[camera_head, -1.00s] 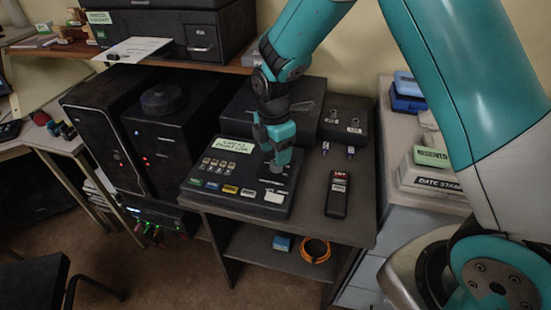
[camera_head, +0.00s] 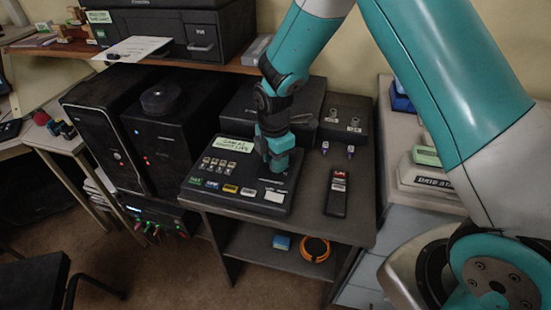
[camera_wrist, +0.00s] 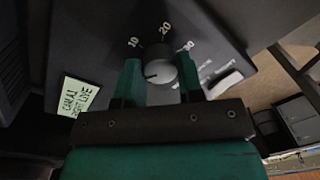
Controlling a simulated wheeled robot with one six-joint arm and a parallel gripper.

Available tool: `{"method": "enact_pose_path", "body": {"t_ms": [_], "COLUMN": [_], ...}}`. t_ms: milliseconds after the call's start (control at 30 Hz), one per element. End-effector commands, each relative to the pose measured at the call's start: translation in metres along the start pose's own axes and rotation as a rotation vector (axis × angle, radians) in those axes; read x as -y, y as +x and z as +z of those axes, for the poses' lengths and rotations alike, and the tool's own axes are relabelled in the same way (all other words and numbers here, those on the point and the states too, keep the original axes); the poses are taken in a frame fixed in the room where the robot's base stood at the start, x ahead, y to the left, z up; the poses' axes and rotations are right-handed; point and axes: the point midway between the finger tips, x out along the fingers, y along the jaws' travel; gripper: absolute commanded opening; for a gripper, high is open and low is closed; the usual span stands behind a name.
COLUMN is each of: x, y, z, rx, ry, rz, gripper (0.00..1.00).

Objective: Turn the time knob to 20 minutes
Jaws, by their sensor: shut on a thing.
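The time knob (camera_wrist: 160,68) is a grey round dial on the dark console (camera_head: 207,203). The marks 10, 20 and 30 show around its top in the wrist view. A thin white line on the knob appears to point to the lower left, away from the 20 mark. My gripper (camera_wrist: 160,78) is shut on the knob, one green finger on each side. In the head view my gripper (camera_head: 278,165) reaches down to the console's right part and hides the knob.
The console carries a pale label (camera_head: 235,146) and rows of buttons. A black handset (camera_head: 337,194) lies on the desk to its right. A box with two small switches (camera_head: 345,118) stands behind. A black computer tower (camera_head: 105,135) stands at the left.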

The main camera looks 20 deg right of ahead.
Motion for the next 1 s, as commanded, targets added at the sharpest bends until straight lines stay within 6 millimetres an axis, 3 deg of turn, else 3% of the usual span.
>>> {"method": "enact_pose_path", "body": {"t_ms": [367, 1000], "x": [-0.0001, -0.0011], "y": [-0.001, -0.0015], "z": [0.0004, 0.0017], "rx": [-0.007, -0.038], "ry": [0.149, 0.74], "rz": [-0.002, 0.0], "gripper": [0.11, 0.11]}}
